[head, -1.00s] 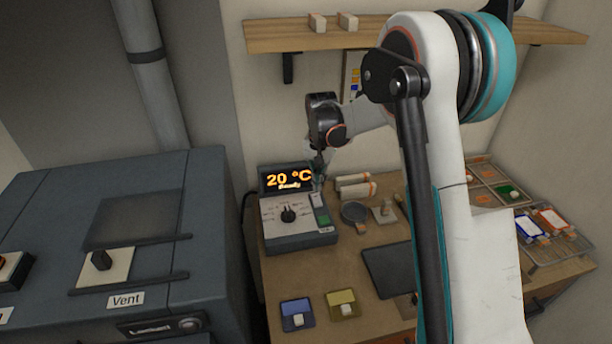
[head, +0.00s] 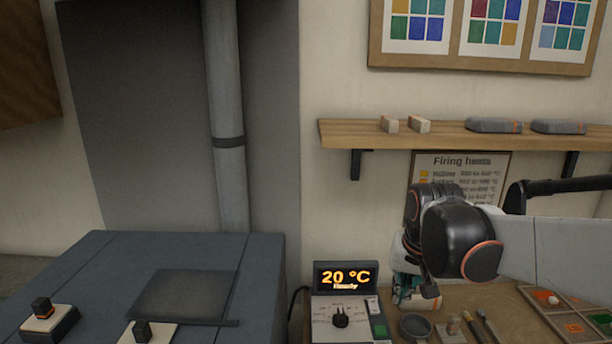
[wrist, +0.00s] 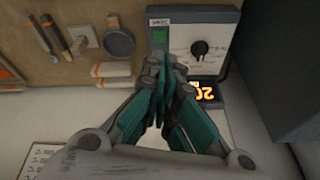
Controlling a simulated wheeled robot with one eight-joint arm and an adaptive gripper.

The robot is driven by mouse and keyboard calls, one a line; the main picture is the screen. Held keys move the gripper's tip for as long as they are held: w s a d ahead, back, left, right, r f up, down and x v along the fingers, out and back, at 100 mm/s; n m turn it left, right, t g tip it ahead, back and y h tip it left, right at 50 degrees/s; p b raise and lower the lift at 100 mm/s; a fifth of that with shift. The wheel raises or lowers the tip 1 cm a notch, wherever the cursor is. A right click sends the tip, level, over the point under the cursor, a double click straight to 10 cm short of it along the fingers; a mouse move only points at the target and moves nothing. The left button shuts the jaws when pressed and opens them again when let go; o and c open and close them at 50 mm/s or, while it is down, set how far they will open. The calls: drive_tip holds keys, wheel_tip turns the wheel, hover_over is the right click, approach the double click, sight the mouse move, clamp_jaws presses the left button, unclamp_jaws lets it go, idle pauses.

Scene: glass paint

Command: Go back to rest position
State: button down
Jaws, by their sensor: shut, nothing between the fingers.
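My gripper (wrist: 163,75) is shut and empty in the wrist view, its teal fingers together in front of the control box (wrist: 205,20). In the head view my gripper is mostly hidden behind my dark wrist joint; a bit of white and teal shows below it. My arm comes in from the right above the workbench, just right of the control box (head: 350,328). The control box's display (head: 345,277) reads 20 °C in orange.
The dark kiln-like cabinet (head: 100,270) stands at left. A wooden shelf (head: 460,140) with blocks is on the wall above my arm. A small pan (head: 415,327), brush-like tools (head: 487,325) and a sectioned tray (head: 570,315) lie on the bench.

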drive_tip(key=s+f+n+t+b, duration=0.1)
drive_tip(key=s+f+b, duration=0.1)
drive_tip(key=s, duration=0.7)
drive_tip(key=s+f+n+t+b, duration=0.2)
drive_tip(key=s, duration=0.7)
drive_tip(key=shift+f+t, duration=0.3)
drive_tip(key=shift+f, duration=0.1)
idle(0.4)
